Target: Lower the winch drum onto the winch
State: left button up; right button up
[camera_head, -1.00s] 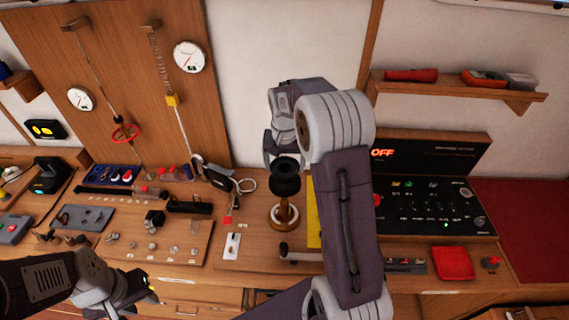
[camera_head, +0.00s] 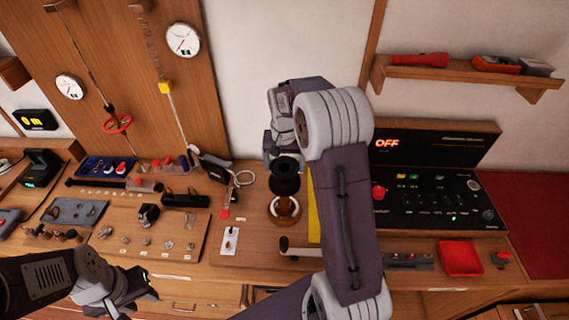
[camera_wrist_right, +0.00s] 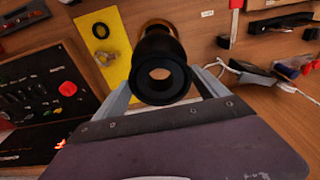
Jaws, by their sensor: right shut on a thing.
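The winch drum (camera_head: 285,179) is a black, spool-shaped piece with a hole through its middle. My right gripper (camera_head: 284,158) is shut on it; in the right wrist view the drum (camera_wrist_right: 160,72) sits between the fingers. The winch (camera_head: 284,210) is a brass-coloured round base on the bench, just below the drum in the head view. In the right wrist view a bit of brass (camera_wrist_right: 158,24) shows behind the drum. The drum hides much of the winch, and I cannot tell whether they touch. My left gripper (camera_head: 135,292) is low at the left, its jaws unclear.
A yellow sheet (camera_wrist_right: 103,48) with a black ring and a metal ring lies beside the winch. A black control panel (camera_head: 430,195) stands to the right. A white switch plate (camera_head: 229,241) and a crank handle (camera_head: 298,248) are near the winch. Small parts crowd the left bench.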

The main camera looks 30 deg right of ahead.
jog(key=shift+s+a+r, duration=0.2)
jog(key=shift+s+r, duration=0.1)
jog(key=shift+f, duration=0.1)
jog(key=shift+w+d, duration=0.1)
jog(key=shift+w, duration=0.05)
jog(key=shift+w+p, duration=0.1)
jog(key=shift+p, duration=0.2)
jog(key=shift+f, duration=0.15)
jog(key=shift+f+b, duration=4.75)
jog(key=shift+f, duration=2.05)
